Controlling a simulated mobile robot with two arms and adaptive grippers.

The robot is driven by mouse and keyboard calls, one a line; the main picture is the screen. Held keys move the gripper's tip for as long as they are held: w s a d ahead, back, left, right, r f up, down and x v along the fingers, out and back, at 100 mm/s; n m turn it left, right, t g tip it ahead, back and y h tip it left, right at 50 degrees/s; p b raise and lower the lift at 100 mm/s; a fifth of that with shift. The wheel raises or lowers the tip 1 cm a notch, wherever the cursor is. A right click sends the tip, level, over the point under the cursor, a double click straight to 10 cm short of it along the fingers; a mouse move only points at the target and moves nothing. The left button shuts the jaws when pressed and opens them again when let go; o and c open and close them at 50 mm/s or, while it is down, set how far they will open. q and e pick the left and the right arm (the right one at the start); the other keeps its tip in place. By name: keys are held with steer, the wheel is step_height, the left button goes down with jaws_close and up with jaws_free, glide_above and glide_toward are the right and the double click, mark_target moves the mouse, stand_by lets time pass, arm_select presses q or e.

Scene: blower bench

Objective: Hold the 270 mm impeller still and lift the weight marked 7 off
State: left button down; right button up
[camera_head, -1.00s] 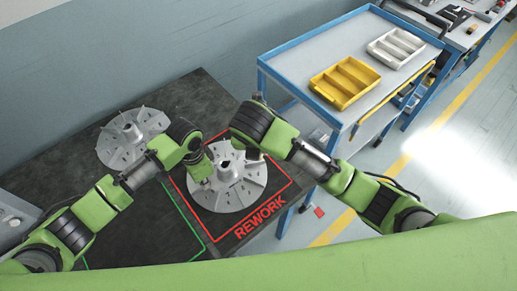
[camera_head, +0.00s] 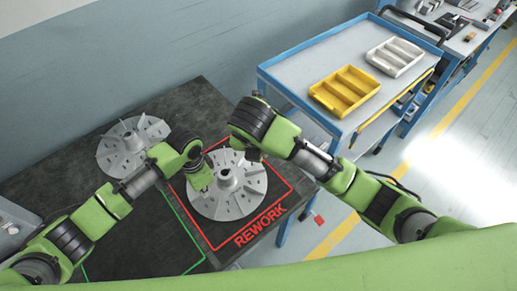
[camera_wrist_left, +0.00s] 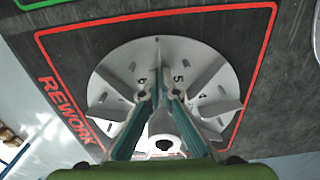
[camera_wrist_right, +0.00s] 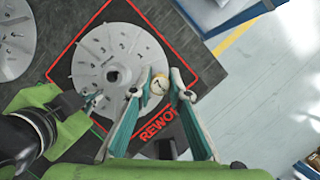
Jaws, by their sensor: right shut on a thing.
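The grey 270 mm impeller (camera_head: 240,200) lies in the red REWORK frame on the dark bench mat, with a central hub and numbers around its disc. My left gripper (camera_wrist_left: 160,91) is low over it, its fingers on both sides of an upright vane near the marks 6 and 5; whether they press on the vane I cannot tell. My right gripper (camera_wrist_right: 160,84) is shut on a small brass-coloured weight (camera_wrist_right: 158,86) with a dark mark that looks like 7. In the right wrist view the weight overlaps the impeller's rim; its height above the disc is unclear.
A second grey impeller (camera_head: 130,147) lies farther left on the mat, by a green outline. A blue cart (camera_head: 300,60) at the back right carries a yellow tray (camera_head: 344,91) and a white tray (camera_head: 396,52).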

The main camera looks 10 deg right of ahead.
arm_select(q)
steer(key=shift+s+f, duration=0.15)
steer(key=c, duration=2.2)
jaws_free()
steer(key=shift+r, duration=0.2)
step_height(320, 180, up, 12)
steer(key=shift+f, duration=0.1)
